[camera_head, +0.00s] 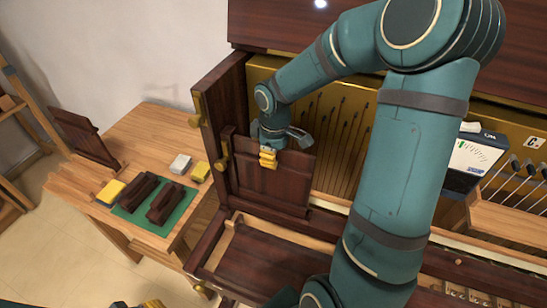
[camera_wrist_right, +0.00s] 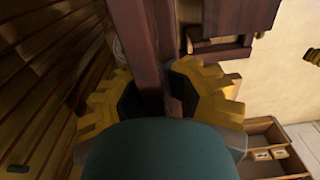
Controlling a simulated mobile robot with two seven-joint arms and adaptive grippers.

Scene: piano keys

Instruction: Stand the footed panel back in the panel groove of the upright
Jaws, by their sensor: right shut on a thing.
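The dark brown footed panel (camera_head: 272,190) stands roughly upright in front of the piano's open left bay. My right gripper (camera_head: 268,157) is shut on its top edge with yellow fingertips. In the right wrist view the panel's edge (camera_wrist_right: 148,50) runs between the yellow finger pads of my right gripper (camera_wrist_right: 155,95). The panel's left side is close to the dark upright (camera_head: 220,125) with brass knobs. The groove itself and whether the panel's foot is seated cannot be made out. My left gripper (camera_head: 150,304) shows only as yellow tips at the bottom edge.
A wooden side table (camera_head: 145,130) at left holds a green mat (camera_head: 160,222) with dark blocks, yellow and white blocks, and another dark panel (camera_head: 85,137). Piano strings and hammers lie behind the held panel. A white-and-blue box (camera_head: 475,155) stands at right.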

